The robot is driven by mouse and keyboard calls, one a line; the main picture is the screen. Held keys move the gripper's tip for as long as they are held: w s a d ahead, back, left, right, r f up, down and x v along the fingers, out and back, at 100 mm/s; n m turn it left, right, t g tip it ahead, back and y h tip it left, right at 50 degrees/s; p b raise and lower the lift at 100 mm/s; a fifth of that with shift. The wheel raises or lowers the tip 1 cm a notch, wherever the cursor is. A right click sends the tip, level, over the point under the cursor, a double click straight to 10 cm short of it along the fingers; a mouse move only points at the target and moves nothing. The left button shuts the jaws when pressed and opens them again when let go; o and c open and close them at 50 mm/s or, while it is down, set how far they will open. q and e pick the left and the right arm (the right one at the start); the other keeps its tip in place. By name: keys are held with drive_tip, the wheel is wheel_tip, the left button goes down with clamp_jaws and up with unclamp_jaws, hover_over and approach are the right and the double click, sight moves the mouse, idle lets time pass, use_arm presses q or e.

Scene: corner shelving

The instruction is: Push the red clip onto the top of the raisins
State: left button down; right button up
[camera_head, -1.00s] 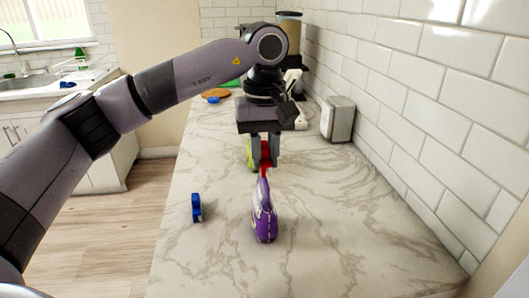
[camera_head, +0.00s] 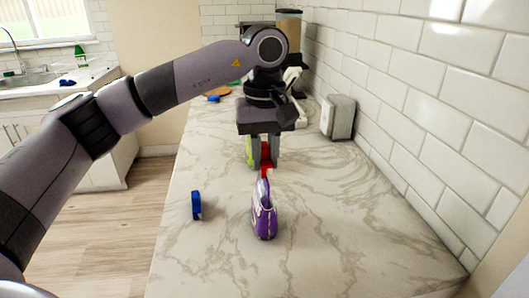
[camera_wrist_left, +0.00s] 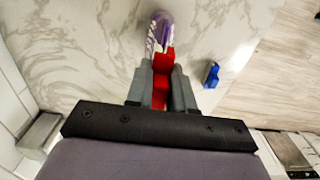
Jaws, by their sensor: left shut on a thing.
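The raisins are a purple bag (camera_head: 263,218) standing upright on the marble counter, narrow at the top; it also shows in the left wrist view (camera_wrist_left: 160,29). My left gripper (camera_head: 265,165) points down above the counter, at the bag's top. It is shut on the red clip (camera_wrist_left: 161,80). In the left wrist view the clip's front end overlaps the near end of the bag. I cannot tell whether the clip is around the bag's top or only touching it. My right gripper is in neither view.
A blue clip (camera_head: 196,205) stands on the counter left of the bag; the left wrist view shows it too (camera_wrist_left: 212,75). A yellow-green thing (camera_head: 250,152) is partly hidden behind my gripper. The near counter is clear.

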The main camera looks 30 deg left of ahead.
sight(264, 147)
use_arm(q)
drive_tip(key=shift+f+b, duration=0.65)
drive_tip(key=shift+f, duration=0.55)
drive_tip(key=c, duration=0.9)
unclamp_jaws()
drive_tip(key=shift+r, duration=0.15)
wheel_tip(264, 147, up, 7)
